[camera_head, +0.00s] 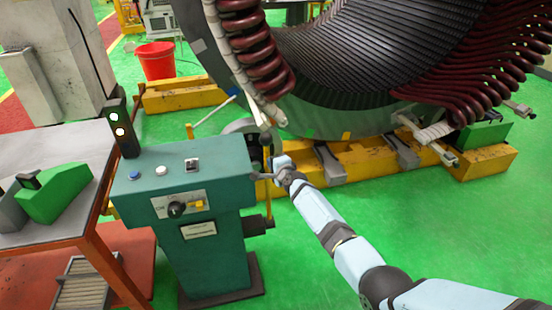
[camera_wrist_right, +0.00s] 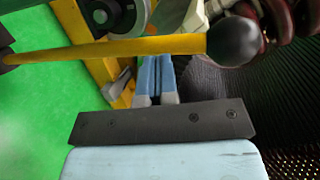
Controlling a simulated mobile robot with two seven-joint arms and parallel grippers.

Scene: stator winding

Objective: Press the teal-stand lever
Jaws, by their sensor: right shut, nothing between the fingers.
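The teal stand (camera_head: 190,200) stands left of centre in the head view, with buttons and a switch panel on it. Its lever (camera_head: 267,156) has a yellow shaft and a dark knob and stands upright at the stand's right side. In the right wrist view the lever (camera_wrist_right: 130,48) runs across the picture, ending in a black ball knob (camera_wrist_right: 234,41) at right. My right gripper (camera_head: 281,165) is close beside the lever. Its blue fingers (camera_wrist_right: 157,75) are together and empty, their tips meeting the shaft's line in the picture. I cannot tell whether they touch it. My left gripper is out of view.
The large stator (camera_head: 340,50) with dark red coils rests on yellow beams (camera_head: 365,160) behind the stand. A table (camera_head: 60,220) with a green part (camera_head: 62,192) is at left. A red bucket (camera_head: 156,62) stands behind. Green floor is clear at right.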

